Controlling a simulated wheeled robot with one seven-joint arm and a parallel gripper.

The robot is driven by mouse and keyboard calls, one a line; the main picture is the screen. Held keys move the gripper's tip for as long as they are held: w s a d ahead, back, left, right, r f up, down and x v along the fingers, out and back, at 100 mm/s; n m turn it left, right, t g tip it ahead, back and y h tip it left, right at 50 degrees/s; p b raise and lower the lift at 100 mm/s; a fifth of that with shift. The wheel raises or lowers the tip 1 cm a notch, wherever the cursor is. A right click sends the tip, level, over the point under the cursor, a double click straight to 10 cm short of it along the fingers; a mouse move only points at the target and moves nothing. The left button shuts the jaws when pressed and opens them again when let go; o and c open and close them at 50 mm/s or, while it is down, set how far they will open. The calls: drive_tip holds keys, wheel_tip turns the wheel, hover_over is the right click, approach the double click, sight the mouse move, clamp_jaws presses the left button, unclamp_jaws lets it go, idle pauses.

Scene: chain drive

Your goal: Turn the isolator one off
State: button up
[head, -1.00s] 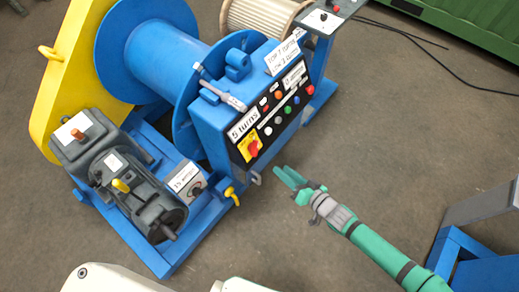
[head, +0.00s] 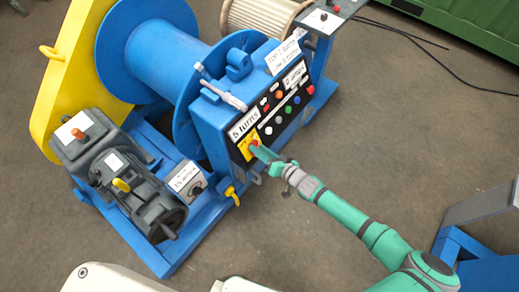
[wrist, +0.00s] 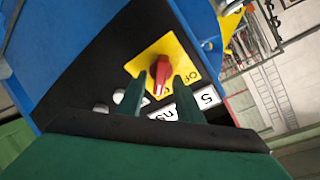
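The isolator is a red rotary handle (wrist: 159,76) on a yellow plate (wrist: 180,50), mounted on the black front panel of the blue machine. In the wrist view the handle stands between the tips of my two green fingers (wrist: 158,92), with a gap visible between the fingers. I cannot tell whether they touch it. An "OF" marking shows on the plate; the rest of the lettering is partly hidden. In the head view my gripper (head: 256,149) reaches the yellow plate (head: 243,150) and covers most of the red handle.
A row of coloured buttons (head: 281,119) and white labels, one reading "5 turns" (head: 244,125), lie beside the isolator. A grey box with a dark knob (head: 188,180) and a yellow valve (head: 233,193) are lower left. Open floor lies in front.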

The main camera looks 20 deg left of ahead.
drive_tip(key=shift+w+a+f, duration=0.1)
drive_tip(key=shift+w+a, duration=0.05)
drive_tip(key=shift+a, duration=0.15)
drive_tip(key=shift+c, duration=0.6)
clamp_jaws()
drive_tip(key=shift+d+f+n+g+y, duration=0.2)
drive_tip(key=shift+n+g, duration=0.5)
drive_tip(key=shift+n, duration=2.7)
drive_tip(key=shift+a+r+n+g+y, duration=0.15)
drive_tip(key=shift+n+g+y, duration=0.4)
drive_tip(key=shift+n, duration=2.85)
drive_tip(key=shift+d+f+n+g+y, duration=0.1)
drive_tip(key=shift+n+g, duration=0.75)
drive_tip(key=shift+n, duration=2.55)
